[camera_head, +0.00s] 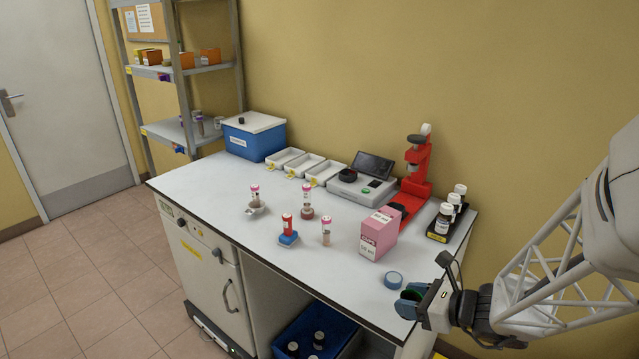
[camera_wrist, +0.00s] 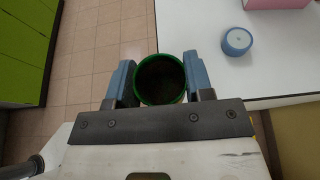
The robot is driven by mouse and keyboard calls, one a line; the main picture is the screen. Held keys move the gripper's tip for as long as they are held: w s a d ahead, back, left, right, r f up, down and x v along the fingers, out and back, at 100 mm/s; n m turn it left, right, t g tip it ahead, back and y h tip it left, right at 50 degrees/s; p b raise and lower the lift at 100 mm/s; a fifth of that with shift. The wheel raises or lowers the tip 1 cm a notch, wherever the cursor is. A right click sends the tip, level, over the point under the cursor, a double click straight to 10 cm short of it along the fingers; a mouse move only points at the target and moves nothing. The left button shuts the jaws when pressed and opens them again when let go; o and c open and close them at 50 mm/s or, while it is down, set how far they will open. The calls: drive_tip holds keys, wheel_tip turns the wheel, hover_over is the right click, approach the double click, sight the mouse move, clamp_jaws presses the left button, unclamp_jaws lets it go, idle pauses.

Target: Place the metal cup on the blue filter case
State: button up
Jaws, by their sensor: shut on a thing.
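My gripper (camera_head: 411,297) is at the front right edge of the bench. In the wrist view my gripper (camera_wrist: 160,82) has its two blue fingers closed on either side of a round cup (camera_wrist: 160,79) with a green rim and a dark inside. I take it for the metal cup; its outer wall is mostly hidden.
A pink box (camera_head: 379,234) stands behind the case. A red stand (camera_head: 416,170) and dark bottles (camera_head: 444,217) are at the back right. Tubes in holders (camera_head: 288,231) stand at mid-bench. The white bench top (camera_head: 340,277) around the case is clear.

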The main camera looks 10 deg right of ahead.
drive_tip(key=w, duration=0.5)
drive_tip(key=w+d+f, duration=0.1)
drive_tip(key=w, duration=0.4)
drive_tip(key=w+d, duration=0.1)
drive_tip(key=w, duration=0.4)
drive_tip(key=shift+w+d+f, duration=0.15)
drive_tip(key=shift+d+f, duration=0.1)
drive_tip(key=shift+f, duration=1.75)
drive_tip(key=shift+f, duration=0.1)
drive_tip(key=o, duration=0.9)
drive_tip(key=shift+v, duration=6.05)
